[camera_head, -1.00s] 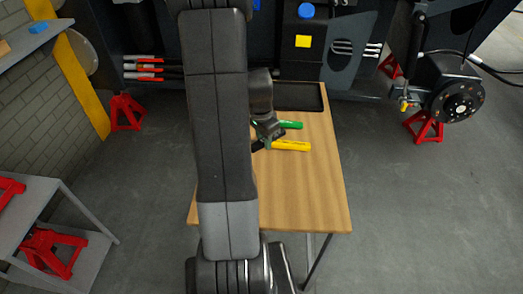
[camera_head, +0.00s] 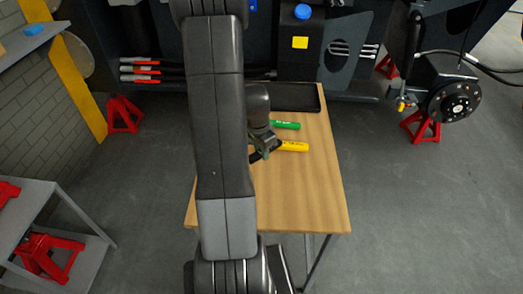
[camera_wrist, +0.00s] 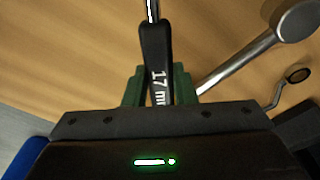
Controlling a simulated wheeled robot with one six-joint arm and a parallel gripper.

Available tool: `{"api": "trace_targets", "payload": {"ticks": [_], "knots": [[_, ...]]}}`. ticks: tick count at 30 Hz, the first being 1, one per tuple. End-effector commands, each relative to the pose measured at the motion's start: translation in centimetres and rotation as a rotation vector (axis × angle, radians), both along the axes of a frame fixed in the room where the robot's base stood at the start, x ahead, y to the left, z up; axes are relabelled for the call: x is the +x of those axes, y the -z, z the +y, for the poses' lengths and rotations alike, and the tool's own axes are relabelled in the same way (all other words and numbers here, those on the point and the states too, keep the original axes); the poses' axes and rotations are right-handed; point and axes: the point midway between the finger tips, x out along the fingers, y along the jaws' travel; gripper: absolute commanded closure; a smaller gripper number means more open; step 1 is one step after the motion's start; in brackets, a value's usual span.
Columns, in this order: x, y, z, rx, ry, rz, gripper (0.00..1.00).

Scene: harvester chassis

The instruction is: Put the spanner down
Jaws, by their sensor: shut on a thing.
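The spanner has a black handle marked "17 m…" (camera_wrist: 157,62) and a bright metal shaft running out of the top of the wrist view. My gripper (camera_wrist: 160,88), with green fingers, is shut on this handle. In the head view my gripper (camera_head: 263,148) is low over the wooden table (camera_head: 305,195), left of the yellow handle. A dark bit of the spanner (camera_head: 254,157) shows beside it. My arm hides much of it. I cannot tell whether the spanner touches the wood.
A yellow-handled tool (camera_head: 293,146) and a green-handled tool (camera_head: 286,125) lie close by on the table. A metal tool with a round head (camera_wrist: 297,20) is right of the spanner. A black tray (camera_head: 296,97) lies at the back. The table's front right is clear.

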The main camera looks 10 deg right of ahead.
Motion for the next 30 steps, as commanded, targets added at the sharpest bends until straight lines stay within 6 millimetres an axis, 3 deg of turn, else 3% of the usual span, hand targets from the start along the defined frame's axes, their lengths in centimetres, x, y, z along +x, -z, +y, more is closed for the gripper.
{"api": "trace_targets", "payload": {"ticks": [6,7,9,10,22,30], "knots": [[0.0,0.3,0.0,0.0,0.0,-0.001,1.0],[0.0,0.3,0.0,0.0,0.0,0.0,0.7],[0.0,0.3,0.0,0.0,0.0,0.0,0.56],[0.0,0.3,0.0,0.0,0.0,0.0,0.54],[0.0,-0.4,0.0,0.0,0.0,0.0,0.54],[0.0,-3.9,0.3,-0.001,0.001,-0.007,0.54]]}}
